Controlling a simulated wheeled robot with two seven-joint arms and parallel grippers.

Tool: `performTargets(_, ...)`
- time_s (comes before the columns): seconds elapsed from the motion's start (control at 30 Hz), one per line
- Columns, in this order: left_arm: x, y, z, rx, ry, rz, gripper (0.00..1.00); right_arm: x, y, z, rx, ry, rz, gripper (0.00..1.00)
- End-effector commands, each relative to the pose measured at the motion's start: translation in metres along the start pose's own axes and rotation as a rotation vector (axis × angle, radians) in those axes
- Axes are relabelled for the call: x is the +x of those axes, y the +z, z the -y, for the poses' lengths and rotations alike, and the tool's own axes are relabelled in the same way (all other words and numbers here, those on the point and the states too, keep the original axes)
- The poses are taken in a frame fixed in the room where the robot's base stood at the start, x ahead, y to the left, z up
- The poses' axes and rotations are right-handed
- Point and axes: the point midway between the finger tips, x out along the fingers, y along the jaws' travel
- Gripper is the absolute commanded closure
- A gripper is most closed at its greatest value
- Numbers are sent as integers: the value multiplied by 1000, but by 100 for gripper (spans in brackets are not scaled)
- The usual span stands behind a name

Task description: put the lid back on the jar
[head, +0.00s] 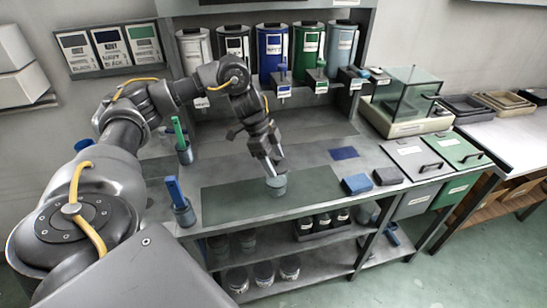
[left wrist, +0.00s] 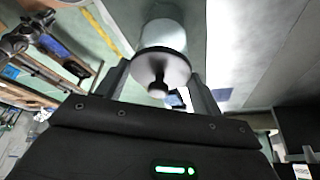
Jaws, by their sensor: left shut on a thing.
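The jar is a small pale grey-blue cylinder (head: 276,187) standing on the dark green mat of the workbench. My left gripper (head: 272,170) points down at its top, fingers shut on the lid. In the left wrist view the round grey lid (left wrist: 175,68) with a dark rim and a knob sits between the two fingers (left wrist: 160,92). The pale jar body (left wrist: 161,37) shows right behind the lid, in line with it. Whether the lid is fully seated is hidden from the head view by the fingers. My right gripper is not in view.
The green mat (head: 230,203) is mostly clear. Holders with a blue-handled tool (head: 176,193) and a green-handled tool (head: 181,135) stand left. A blue box (head: 356,184) and a dark box (head: 388,176) lie right. Canisters (head: 272,50) line the back; jars stand on the lower shelf.

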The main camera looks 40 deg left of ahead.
Motion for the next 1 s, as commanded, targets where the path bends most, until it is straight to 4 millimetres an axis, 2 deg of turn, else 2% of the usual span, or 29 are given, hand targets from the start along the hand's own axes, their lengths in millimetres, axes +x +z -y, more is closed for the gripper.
performTargets(1.0, 1, 0, 0, 0, 0, 0, 55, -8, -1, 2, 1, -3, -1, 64)
